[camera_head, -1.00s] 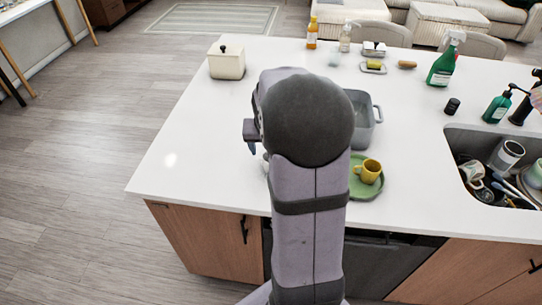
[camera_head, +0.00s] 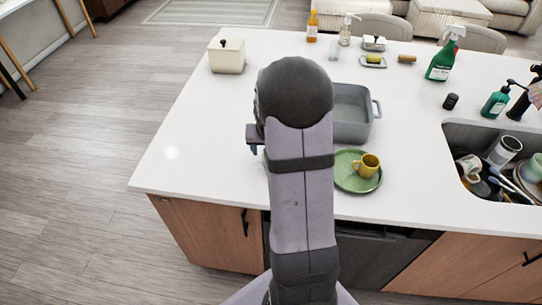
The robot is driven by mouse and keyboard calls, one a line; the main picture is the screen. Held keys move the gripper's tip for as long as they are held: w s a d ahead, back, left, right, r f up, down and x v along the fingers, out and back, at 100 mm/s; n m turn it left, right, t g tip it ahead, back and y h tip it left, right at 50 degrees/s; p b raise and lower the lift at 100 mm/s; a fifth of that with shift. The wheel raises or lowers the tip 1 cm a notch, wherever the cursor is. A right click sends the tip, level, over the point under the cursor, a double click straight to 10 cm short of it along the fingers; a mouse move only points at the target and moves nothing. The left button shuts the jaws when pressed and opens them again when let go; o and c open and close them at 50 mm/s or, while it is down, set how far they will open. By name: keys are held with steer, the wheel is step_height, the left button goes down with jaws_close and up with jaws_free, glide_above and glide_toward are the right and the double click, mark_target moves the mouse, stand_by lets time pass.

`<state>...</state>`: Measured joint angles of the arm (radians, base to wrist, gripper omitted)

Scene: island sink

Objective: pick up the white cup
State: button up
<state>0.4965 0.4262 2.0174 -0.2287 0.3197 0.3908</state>
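My gripper (camera_head: 254,148) shows only in part at the left side of my arm, low over the white counter. My arm hides most of it and the spot around its fingertips, so I cannot see whether it is open or holds anything. I see no white cup plainly standing on the open counter; one may be hidden behind my arm. A whitish mug (camera_head: 468,165) lies among the dishes in the sink at the right, but I cannot tell if it is the white cup.
A green plate (camera_head: 345,180) with a yellow cup (camera_head: 368,165) and a grey basin (camera_head: 352,128) stand right of my arm. A white lidded box (camera_head: 226,57) is at the back left. A green spray bottle (camera_head: 442,62) stands at the back right. The counter's left part is clear.

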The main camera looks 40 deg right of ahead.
steer(key=shift+x, duration=1.15)
steer(key=c, duration=1.2)
steer(key=shift+r, duration=0.15)
